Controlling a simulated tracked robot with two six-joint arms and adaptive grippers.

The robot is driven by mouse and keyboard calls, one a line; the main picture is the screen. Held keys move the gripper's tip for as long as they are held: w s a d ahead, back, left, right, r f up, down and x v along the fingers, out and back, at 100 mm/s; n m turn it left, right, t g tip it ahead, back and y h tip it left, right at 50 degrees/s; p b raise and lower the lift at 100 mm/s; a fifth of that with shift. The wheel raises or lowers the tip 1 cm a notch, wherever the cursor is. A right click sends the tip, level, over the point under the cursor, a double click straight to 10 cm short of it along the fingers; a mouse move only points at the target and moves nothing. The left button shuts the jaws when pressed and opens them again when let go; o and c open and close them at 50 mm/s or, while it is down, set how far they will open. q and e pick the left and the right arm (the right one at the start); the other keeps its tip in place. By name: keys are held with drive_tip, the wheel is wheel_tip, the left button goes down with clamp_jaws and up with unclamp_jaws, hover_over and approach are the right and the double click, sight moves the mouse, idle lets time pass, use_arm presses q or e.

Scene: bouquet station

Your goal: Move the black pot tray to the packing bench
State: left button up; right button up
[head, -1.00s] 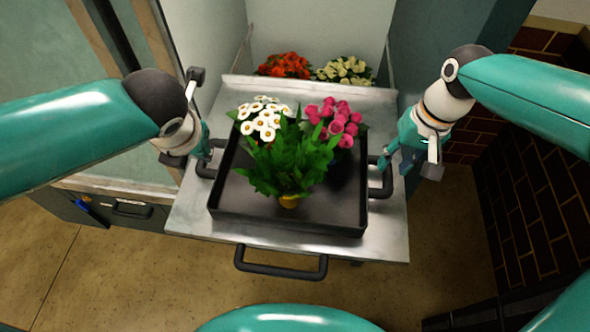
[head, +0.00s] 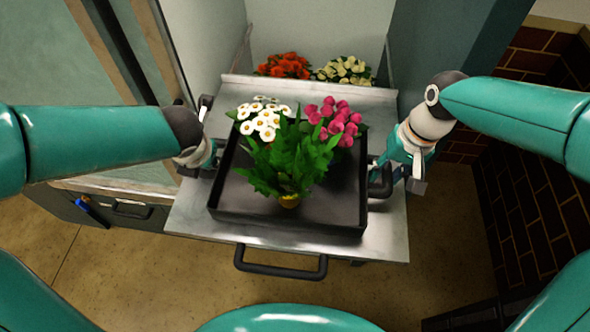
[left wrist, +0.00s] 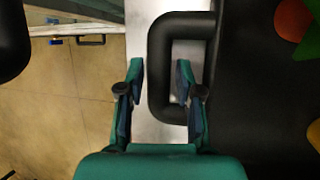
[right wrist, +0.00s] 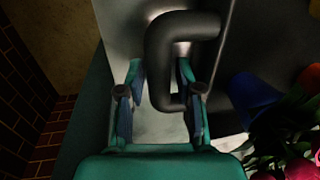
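The black pot tray (head: 315,222) rests on a metal pull-out shelf and holds potted flowers: white daisies (head: 262,122), pink blooms (head: 337,124) and a leafy green plant (head: 287,165) in a yellow pot. My left gripper (left wrist: 160,82) is open, its fingers on either side of the tray's left handle (left wrist: 160,75). My right gripper (right wrist: 160,85) is open, with its fingers on either side of the tray's right handle (right wrist: 158,60). In the head view my right gripper (head: 378,172) is at the right handle; the left fingertips are largely hidden by my arm.
The metal shelf (head: 190,225) has a dark front handle (head: 280,265). Red flowers (head: 284,65) and cream flowers (head: 345,70) stand behind its raised back edge. Cabinet walls flank the shelf. A brick wall (head: 535,205) is at the right, with open floor (head: 160,275) in front. I cannot identify a packing bench.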

use_arm(q)
clamp_jaws()
use_arm(e)
clamp_jaws()
use_arm(q)
drive_tip(key=shift+w+r, duration=0.1)
drive_tip(key=shift+r, duration=0.1)
use_arm(e)
drive_tip(key=shift+w+r, duration=0.1)
drive_tip(key=shift+r, duration=0.05)
